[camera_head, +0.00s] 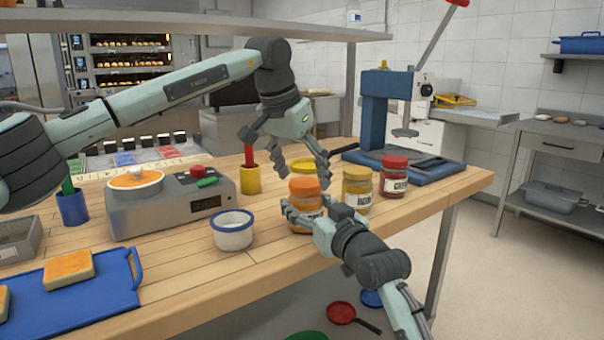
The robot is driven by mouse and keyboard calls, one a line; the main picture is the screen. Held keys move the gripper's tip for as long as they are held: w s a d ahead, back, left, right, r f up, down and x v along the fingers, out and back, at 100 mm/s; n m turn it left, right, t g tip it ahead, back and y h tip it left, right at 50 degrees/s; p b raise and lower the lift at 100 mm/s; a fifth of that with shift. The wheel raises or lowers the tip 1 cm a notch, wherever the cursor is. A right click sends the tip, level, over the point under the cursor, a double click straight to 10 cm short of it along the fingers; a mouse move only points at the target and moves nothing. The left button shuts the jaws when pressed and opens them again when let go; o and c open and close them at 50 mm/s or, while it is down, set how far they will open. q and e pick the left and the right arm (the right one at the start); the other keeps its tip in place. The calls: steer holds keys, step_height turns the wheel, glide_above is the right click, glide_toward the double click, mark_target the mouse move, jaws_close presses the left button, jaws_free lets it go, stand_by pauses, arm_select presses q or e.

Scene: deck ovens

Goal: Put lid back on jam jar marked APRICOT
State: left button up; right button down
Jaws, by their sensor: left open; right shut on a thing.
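A jar (301,212) with orange contents stands on the wooden table, and my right gripper (300,218) is shut around its lower body. Its label is mostly hidden, so I cannot read it. An orange lid (305,187) shows at its top; I cannot tell whether it is fully seated. My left gripper (285,160) is open and empty, above and slightly left of the jar, with its fingers pointing down. A yellow round top (303,165) shows just behind the orange lid, mostly hidden.
A yellow-lidded jar (356,187) and a red-lidded jar (394,177) stand to the right, before a blue press (376,115). A white bowl (233,231), a scale (160,208), a yellow cup (250,180) and a blue tray (85,306) lie left.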

mark_target(302, 184)
arm_select(q)
steer(key=shift+r, duration=0.1)
steer(key=shift+r, duration=2.15)
steer(key=o, duration=0.6)
steer(key=shift+c, duration=0.2)
steer(key=v, duration=1.2)
arm_select(e)
steer(key=shift+c, duration=1.7)
jaws_free()
